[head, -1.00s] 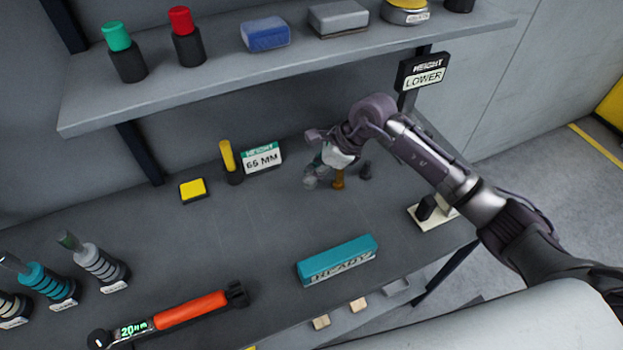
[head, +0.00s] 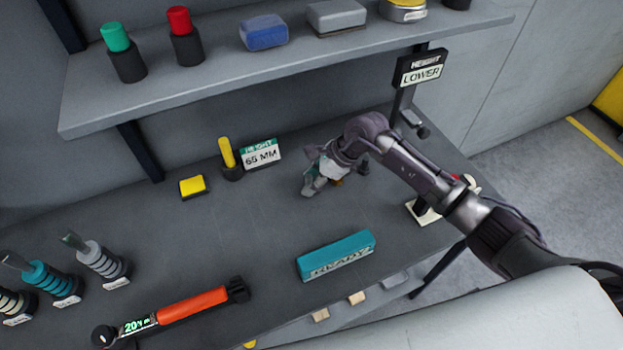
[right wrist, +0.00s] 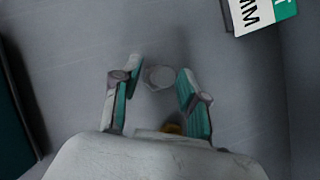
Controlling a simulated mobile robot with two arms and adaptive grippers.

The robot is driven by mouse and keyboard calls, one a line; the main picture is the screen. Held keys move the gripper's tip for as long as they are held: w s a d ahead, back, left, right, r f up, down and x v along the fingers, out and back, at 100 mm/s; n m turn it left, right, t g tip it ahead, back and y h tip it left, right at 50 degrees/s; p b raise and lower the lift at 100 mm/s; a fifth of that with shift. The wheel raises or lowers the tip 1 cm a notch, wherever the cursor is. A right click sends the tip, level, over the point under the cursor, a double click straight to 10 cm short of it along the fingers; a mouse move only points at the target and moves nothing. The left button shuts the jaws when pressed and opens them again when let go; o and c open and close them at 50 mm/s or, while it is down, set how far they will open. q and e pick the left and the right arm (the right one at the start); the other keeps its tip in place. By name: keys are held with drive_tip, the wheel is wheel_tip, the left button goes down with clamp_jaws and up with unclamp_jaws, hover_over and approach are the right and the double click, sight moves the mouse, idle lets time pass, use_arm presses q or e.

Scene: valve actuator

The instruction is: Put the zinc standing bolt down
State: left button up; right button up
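My right gripper (head: 314,180) is low over the middle of the bench, pointing down. In the right wrist view its two teal-padded fingers (right wrist: 158,84) are apart. A round grey disc, likely the top of the zinc bolt (right wrist: 159,77), lies between the fingertips with narrow gaps on both sides. In the head view the gripper mostly hides this bolt. A brass-coloured piece (head: 337,182) stands just behind the gripper and shows partly in the right wrist view (right wrist: 171,128). A dark bolt (head: 363,168) stands to its right. My left gripper is not in view.
A "65 MM" height sign (head: 261,154) and yellow peg (head: 228,155) stand behind left. A teal "READY?" block (head: 336,256) lies in front, an orange torque wrench (head: 190,307) front left. A "LOWER" sign (head: 420,70) stands at right.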

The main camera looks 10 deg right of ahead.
drive_tip(key=shift+r, duration=0.15)
drive_tip(key=shift+d+r, duration=0.15)
drive_tip(key=shift+d, duration=0.1)
drive_tip(key=b+v, duration=0.2)
drive_tip(key=v, duration=0.9)
drive_tip(key=shift+r+b, duration=0.2)
drive_tip(key=shift+b, duration=0.2)
drive_tip(key=shift+s+f, duration=0.1)
drive_tip(key=shift+s, duration=0.05)
